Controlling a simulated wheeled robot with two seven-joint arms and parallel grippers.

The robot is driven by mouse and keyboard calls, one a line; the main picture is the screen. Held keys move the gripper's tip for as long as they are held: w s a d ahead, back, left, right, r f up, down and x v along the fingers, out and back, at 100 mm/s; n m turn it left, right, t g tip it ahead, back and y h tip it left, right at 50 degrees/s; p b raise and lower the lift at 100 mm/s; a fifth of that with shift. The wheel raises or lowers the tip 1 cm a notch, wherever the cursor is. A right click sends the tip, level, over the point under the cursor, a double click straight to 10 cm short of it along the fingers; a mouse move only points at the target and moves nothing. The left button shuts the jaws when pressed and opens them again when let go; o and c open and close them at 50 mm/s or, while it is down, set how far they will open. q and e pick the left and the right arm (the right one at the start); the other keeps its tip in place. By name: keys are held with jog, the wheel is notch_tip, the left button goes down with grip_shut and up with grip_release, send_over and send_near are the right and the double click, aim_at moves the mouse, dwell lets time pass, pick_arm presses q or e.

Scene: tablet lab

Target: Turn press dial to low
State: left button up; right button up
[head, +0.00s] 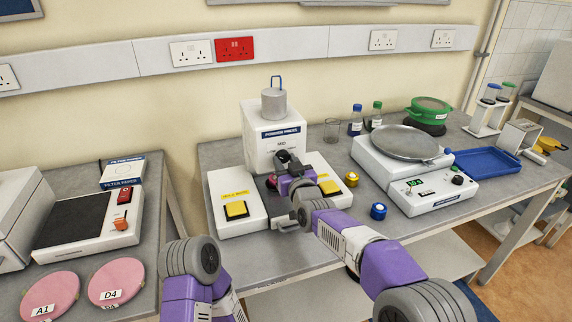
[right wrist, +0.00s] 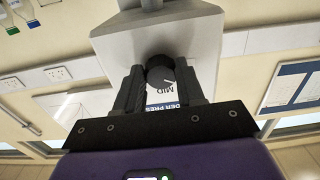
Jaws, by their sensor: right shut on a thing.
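The powder press (head: 272,137) is a white block with a blue label and the word MID on its front, and a grey cylinder on top. Its round black dial (right wrist: 160,70) shows in the right wrist view between my fingers, with a white mark towards the upside-down MID label (right wrist: 170,91). In the head view the dial is mostly hidden by my right gripper (head: 287,166). My right gripper (right wrist: 161,78) is shut on the dial, one dark finger on each side. My left arm (head: 190,260) shows at lower left; its gripper is not visible.
Yellow buttons (head: 236,210) (head: 329,188) flank the press base. A hotplate (head: 413,185) with a round grey plate stands to the right, near a blue tray (head: 487,163). Yellow (head: 352,179) and blue (head: 378,211) small weights stand between. Pink discs (head: 117,281) lie at left.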

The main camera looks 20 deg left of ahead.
dwell(0.3)
jog(key=o, duration=1)
jog(key=v, duration=0.7)
jog(key=shift+s+d, duration=0.2)
